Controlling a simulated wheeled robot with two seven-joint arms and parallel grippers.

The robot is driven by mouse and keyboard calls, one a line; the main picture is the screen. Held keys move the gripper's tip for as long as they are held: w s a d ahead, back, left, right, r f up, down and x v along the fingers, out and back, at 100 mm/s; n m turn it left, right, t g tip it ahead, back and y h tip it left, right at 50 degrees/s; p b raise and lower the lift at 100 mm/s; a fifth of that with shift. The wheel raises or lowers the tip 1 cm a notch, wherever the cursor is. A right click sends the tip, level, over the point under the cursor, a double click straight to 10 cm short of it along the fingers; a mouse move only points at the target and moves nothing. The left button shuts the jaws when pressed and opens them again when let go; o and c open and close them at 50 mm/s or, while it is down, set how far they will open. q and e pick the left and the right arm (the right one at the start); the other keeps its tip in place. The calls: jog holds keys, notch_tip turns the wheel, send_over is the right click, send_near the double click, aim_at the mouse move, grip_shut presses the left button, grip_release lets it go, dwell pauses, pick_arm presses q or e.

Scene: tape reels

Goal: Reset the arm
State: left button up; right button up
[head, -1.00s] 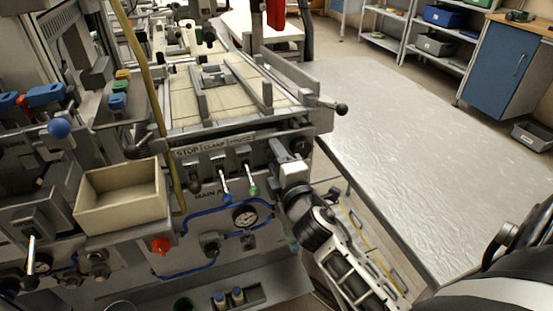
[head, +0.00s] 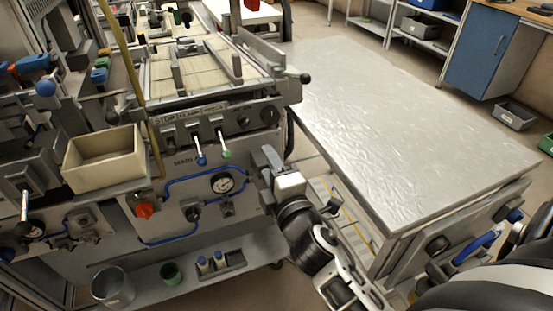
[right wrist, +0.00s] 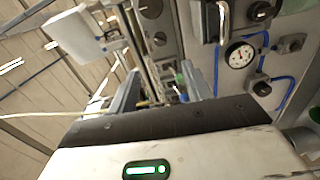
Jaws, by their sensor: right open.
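My right arm reaches in from the lower right in the head view. Its gripper (head: 272,160) is beside the right end of the machine's control panel (head: 215,122), apart from the blue-tipped lever (head: 201,160) and green-tipped lever (head: 226,153). In the right wrist view the two fingers of the gripper (right wrist: 162,92) stand apart with nothing held between them. The panel and a pressure gauge (right wrist: 240,55) show beyond and beside them. My left gripper is not in view.
A beige open box (head: 103,160) and a red knob (head: 145,210) are at the machine's left. A large grey-topped table (head: 400,120) stands to the right, its top clear. A lower shelf holds a metal cup (head: 113,288) and small blue-capped bottles. A blue cabinet (head: 478,50) stands behind.

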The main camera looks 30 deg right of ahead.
jog(key=shift+s+a, duration=0.1)
jog(key=shift+s, duration=0.35)
jog(key=s+a+f+m+g+y, duration=0.3)
jog(key=s+a+f+m, duration=0.1)
jog(key=s+f+m, duration=0.2)
jog(key=s+a+f+m+g+y, duration=0.3)
jog(key=s+a+f+m+g, duration=0.1)
jog(key=s+f+m, duration=0.3)
notch_tip(320, 180, down, 3)
jog(key=shift+s+a+r+m, duration=0.15)
jog(key=shift+s+a+m, duration=0.15)
jog(key=shift+s+a, duration=0.15)
dwell(1.4)
jog(key=shift+c, duration=1.4)
jog(key=shift+a, duration=0.1)
